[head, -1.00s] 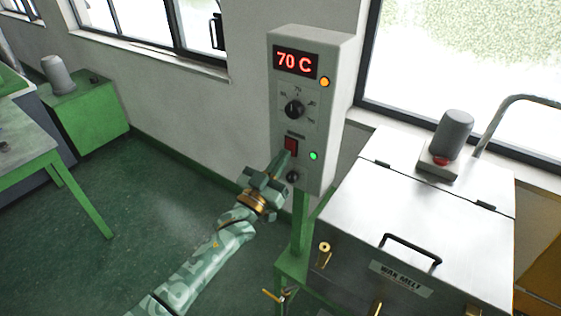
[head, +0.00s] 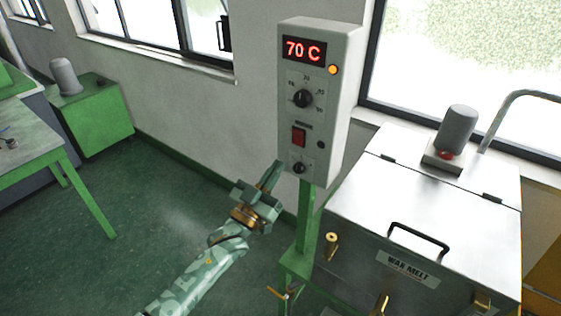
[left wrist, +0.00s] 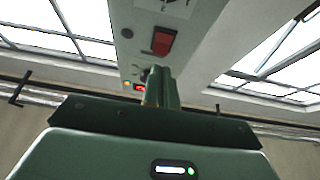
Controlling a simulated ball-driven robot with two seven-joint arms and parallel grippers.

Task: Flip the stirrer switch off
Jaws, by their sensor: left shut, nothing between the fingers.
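The control box (head: 340,90) stands on a green post and shows 70 C on its red display. Its red rocker switch (head: 298,136) sits below the dial, with a dark, unlit round lamp (head: 320,144) to its right. An amber lamp (head: 333,70) is lit beside the display. The red switch also shows in the left wrist view (left wrist: 163,41), just beyond the fingers. My left gripper (head: 275,168) is shut and empty, to the lower left of the switch and apart from it. My right gripper is not in view.
The steel wax melt tank (head: 440,215), with a lid handle and a grey motor (head: 456,130) on top, stands right of the box. A lower black knob (head: 299,168) lies close to my left fingertips. A green table (head: 40,145) is at the far left; floor between is clear.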

